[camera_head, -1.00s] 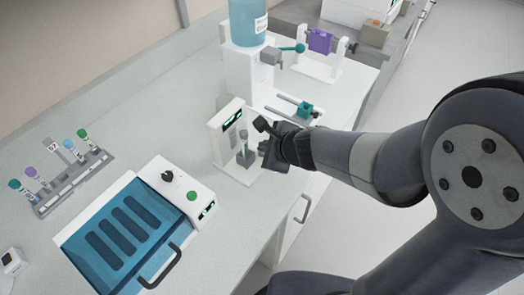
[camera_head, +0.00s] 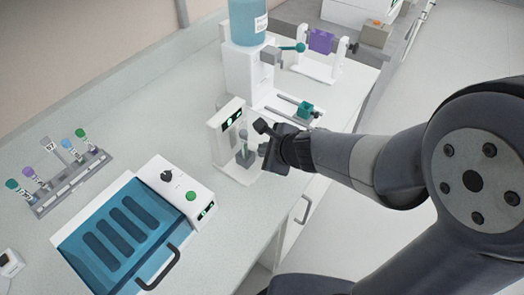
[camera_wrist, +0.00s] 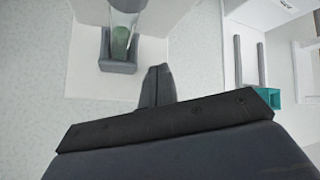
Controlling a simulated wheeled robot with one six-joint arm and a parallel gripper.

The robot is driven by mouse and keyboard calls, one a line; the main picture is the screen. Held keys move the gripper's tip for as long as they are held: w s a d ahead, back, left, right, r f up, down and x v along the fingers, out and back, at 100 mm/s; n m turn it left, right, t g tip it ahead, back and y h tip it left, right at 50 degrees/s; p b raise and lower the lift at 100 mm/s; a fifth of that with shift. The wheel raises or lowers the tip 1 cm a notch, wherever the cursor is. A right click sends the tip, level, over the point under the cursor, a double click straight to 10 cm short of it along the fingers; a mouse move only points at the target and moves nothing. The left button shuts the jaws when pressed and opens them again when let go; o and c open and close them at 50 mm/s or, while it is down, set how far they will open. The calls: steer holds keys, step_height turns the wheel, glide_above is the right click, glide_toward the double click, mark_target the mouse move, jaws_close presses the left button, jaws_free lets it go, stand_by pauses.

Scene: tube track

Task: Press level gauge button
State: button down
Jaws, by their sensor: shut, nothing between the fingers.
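The level gauge (camera_head: 218,139) is a white upright frame with a small dark display (camera_head: 232,119) near its top. A tube with green contents (camera_head: 243,151) stands in a grey holder inside it. The tube and holder also show at the top of the wrist view (camera_wrist: 120,42). My gripper (camera_head: 265,147) is just right of the gauge, low beside its open side. In the wrist view its fingers (camera_wrist: 158,84) are together and empty, below and right of the tube holder. I cannot make out the gauge's button or any finger contact with it.
A blue-lidded device (camera_head: 125,231) with a green button stands at front left. A rack (camera_head: 72,182) holds several tubes at far left. A dispenser with a blue bottle (camera_head: 247,22) stands behind the gauge. The bench edge is close to my gripper.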

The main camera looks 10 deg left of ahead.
steer(key=shift+r+p, duration=0.8)
steer(key=shift+r, duration=0.05)
step_height(320, 180, up, 5)
steer(key=p, duration=0.4)
steer(key=shift+p, duration=0.4)
stand_by(0.4)
